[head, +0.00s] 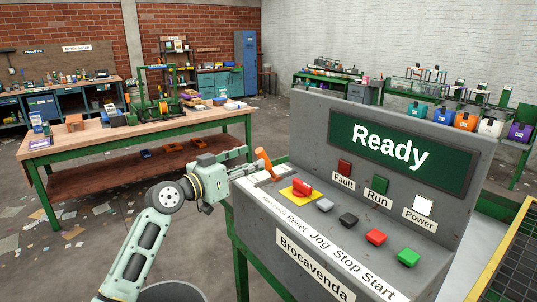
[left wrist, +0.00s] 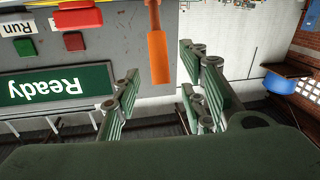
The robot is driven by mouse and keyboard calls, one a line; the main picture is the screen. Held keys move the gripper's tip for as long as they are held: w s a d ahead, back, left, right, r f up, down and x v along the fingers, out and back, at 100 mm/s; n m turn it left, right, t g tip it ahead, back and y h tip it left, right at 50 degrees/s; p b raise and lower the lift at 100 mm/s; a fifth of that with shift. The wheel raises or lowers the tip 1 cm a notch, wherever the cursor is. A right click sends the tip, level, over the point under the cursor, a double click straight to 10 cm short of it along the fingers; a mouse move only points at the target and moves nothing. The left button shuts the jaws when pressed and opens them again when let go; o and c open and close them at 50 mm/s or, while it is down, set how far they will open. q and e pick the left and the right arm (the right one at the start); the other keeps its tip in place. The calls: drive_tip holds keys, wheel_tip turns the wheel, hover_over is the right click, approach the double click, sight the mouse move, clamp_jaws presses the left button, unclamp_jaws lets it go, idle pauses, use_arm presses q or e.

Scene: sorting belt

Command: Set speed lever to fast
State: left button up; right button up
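The speed lever (head: 263,162) is an orange handle at the left end of the grey control console (head: 310,130). It rises from a pale plate and leans to the left at the top. In the left wrist view the orange handle (left wrist: 158,57) shows in the gap between the fingers, with no visible contact. My left gripper (head: 249,160) is open, its fingertips close to the lever on its left side. In the left wrist view the finger pairs of this gripper (left wrist: 161,95) stand well apart. The lever's scale markings are not readable. My right gripper is not in view.
Grey, black, red and green buttons follow along the console. The screen (head: 398,150) reads "Ready" and the Power lamp (head: 424,205) is white. A wooden workbench (head: 110,134) stands behind at left.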

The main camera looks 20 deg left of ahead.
sight(259, 158)
use_arm(q)
drive_tip(key=p+x, duration=0.1)
drive_tip(key=x, duration=0.3)
drive_tip(key=shift+w+d+r, duration=0.15)
drive_tip(key=shift+w, duration=0.2)
drive_tip(key=shift+w+d, duration=0.2)
drive_tip(key=shift+w, duration=0.15)
drive_tip(key=shift+w+d, duration=0.1)
clamp_jaws()
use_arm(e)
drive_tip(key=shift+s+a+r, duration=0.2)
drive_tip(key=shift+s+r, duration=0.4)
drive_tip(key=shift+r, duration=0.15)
